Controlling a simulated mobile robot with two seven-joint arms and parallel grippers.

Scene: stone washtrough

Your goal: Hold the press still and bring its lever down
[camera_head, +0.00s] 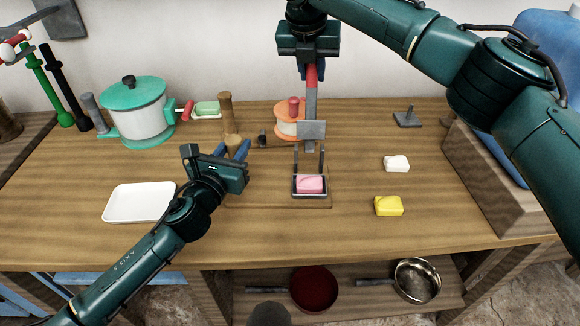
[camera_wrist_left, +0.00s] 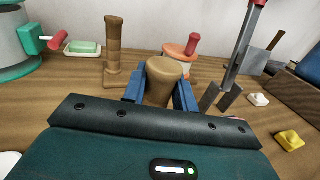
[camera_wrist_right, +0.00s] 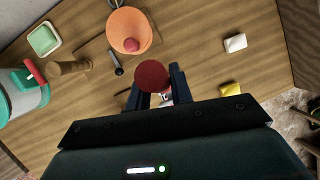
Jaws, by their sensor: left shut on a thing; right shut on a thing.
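The press stands mid-table, with a wooden base board (camera_head: 262,199), dark uprights (camera_head: 322,158), a grey plate (camera_head: 311,129) and a pink soap block (camera_head: 310,184) in a small dark tray below the plate. Its grey lever stands nearly upright, with a red grip (camera_head: 311,77) on top. My right gripper (camera_head: 311,66) is shut on that red grip; its round end (camera_wrist_right: 152,75) sits between the fingers in the right wrist view. My left gripper (camera_head: 236,150) is shut on a tan wooden knob (camera_wrist_left: 164,75) at the left of the press. The knob is mostly hidden in the head view.
A white tray (camera_head: 139,203) and a teal-and-white pot (camera_head: 137,110) stand left. A brown post (camera_head: 226,113) and an orange spool-like item (camera_head: 288,120) stand behind the press. White soap (camera_head: 397,163) and yellow soap (camera_head: 389,205) lie right, before a wooden trough (camera_head: 495,185).

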